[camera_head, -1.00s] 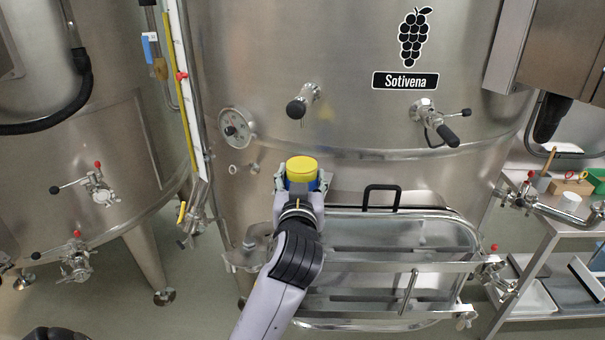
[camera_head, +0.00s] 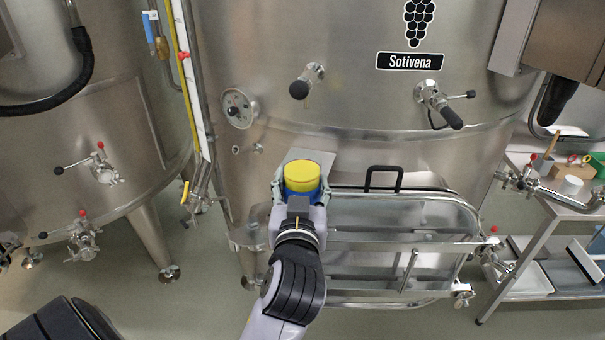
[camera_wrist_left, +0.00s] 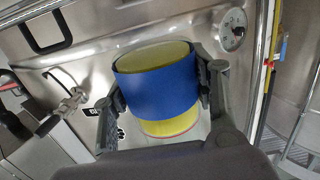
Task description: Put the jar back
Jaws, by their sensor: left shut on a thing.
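In the left wrist view the jar's blue band (camera_wrist_left: 158,88) fills the space between the fingers of my left gripper (camera_wrist_left: 162,92). A small grey plate (camera_head: 322,157) shows just behind the jar; I cannot tell whether they touch. My right gripper is not in view.
A hatch with a black handle (camera_head: 384,177) and a steel frame (camera_head: 400,240) lies right of the jar. A round gauge (camera_head: 239,108), a black-knobbed fitting (camera_head: 306,80) and a valve (camera_head: 438,104) stick out above. A steel side table (camera_head: 545,200) stands at the right.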

